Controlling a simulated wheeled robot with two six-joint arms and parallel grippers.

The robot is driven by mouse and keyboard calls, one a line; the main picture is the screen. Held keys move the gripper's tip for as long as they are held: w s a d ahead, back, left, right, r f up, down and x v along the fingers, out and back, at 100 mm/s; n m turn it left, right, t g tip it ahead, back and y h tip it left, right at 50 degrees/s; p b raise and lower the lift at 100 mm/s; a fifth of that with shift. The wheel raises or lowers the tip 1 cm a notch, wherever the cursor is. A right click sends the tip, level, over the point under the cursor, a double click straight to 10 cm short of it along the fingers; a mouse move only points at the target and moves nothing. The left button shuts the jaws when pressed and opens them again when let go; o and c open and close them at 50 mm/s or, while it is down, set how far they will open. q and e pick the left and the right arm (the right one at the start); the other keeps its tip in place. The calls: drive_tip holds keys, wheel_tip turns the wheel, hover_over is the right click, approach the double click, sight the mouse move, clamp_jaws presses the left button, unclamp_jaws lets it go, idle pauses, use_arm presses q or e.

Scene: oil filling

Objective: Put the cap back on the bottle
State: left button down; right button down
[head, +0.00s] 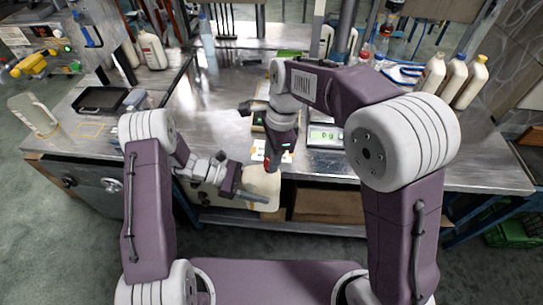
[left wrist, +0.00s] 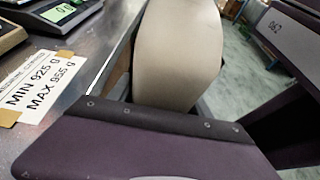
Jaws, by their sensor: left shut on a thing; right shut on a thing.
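The cream bottle (head: 262,187) is held out at the front edge of the steel bench. My left gripper (head: 243,192) is shut on its side. In the left wrist view the bottle (left wrist: 178,55) fills the upper middle behind a dark finger, and its top is out of frame. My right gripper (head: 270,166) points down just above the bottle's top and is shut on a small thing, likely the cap. A bit of red shows at its tip (head: 266,160). The fingers mostly hide the cap, and I cannot tell whether it touches the bottle's neck.
A scale with a green display (head: 326,136) stands on the bench right of my right gripper. A MIN/MAX weight label (left wrist: 38,88) lies at the bench edge. Several cream bottles (head: 455,78) stand at the right. A black tray (head: 100,99) lies at the left.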

drive_tip(key=shift+f, duration=0.5)
drive_tip(key=m+t, duration=0.1)
drive_tip(key=m, duration=0.5)
drive_tip(key=shift+s+m, duration=0.15)
drive_tip(key=shift+m, duration=0.25)
drive_tip(key=m, duration=0.3)
drive_tip(key=m+t, duration=0.1)
drive_tip(key=m, duration=0.2)
drive_tip(key=shift+a+h, duration=0.1)
drive_tip(key=shift+h, duration=0.2)
drive_tip(key=c, duration=1)
unclamp_jaws()
drive_tip(key=shift+c, duration=0.2)
